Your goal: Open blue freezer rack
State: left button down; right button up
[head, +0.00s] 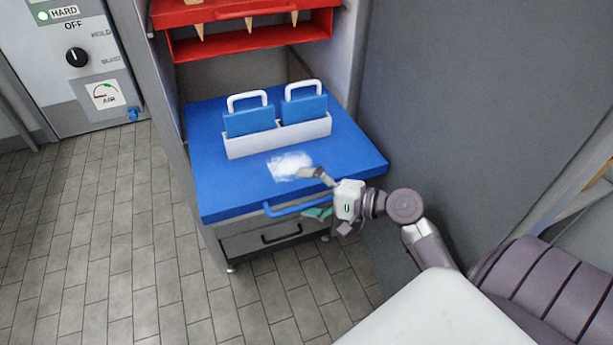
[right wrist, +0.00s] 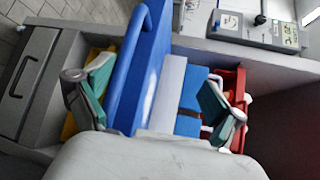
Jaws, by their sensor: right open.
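The blue freezer rack (head: 350,150) has a flat blue top and stands below a red rack in the grey cabinet. Its blue bar handle (head: 282,210) runs along the front edge. My right gripper (head: 306,192) is open at the right end of this handle, one finger above it and one below. In the right wrist view, the handle (right wrist: 124,75) passes between the two spread green-padded fingers. I cannot tell whether either finger touches it. My left gripper is out of view.
A white holder (head: 290,136) with two blue white-handled pieces stands on the blue top, behind a white frosty patch (head: 289,165). The red rack (head: 245,45) is above, a grey drawer (head: 262,240) below. A grey wall (head: 450,90) rises close on the right. Tiled floor is clear at left.

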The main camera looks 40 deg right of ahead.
jog(key=shift+o, duration=0.6)
jog(key=shift+t, duration=0.5)
jog(key=r, duration=0.4)
jog(key=shift+w+d+r, duration=0.25)
jog(key=shift+w+r, duration=0.05)
jog(key=shift+w, duration=0.1)
jog(key=shift+s+r, duration=0.25)
jog(key=shift+r, duration=0.55)
jog(key=shift+g, duration=0.5)
notch_tip(320, 180, down, 5)
jog(key=shift+s+r, duration=0.3)
jog(key=shift+s, duration=0.05)
jog(key=shift+c, duration=0.8)
jog(key=shift+s+d+r, duration=0.15)
jog(key=shift+s, duration=0.35)
jog(key=shift+s+d+r, duration=0.1)
jog(key=shift+s, duration=0.4)
jog(key=c, duration=0.5)
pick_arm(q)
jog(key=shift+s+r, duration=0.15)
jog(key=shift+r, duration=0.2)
pick_arm(e)
jog(key=shift+f+v, duration=0.25)
jog(key=shift+v, duration=0.95)
jog(key=shift+f+v, duration=0.25)
jog(key=shift+v, duration=0.9)
jog(key=shift+f+v, duration=0.25)
jog(key=shift+v, duration=0.95)
jog(key=shift+s, duration=0.2)
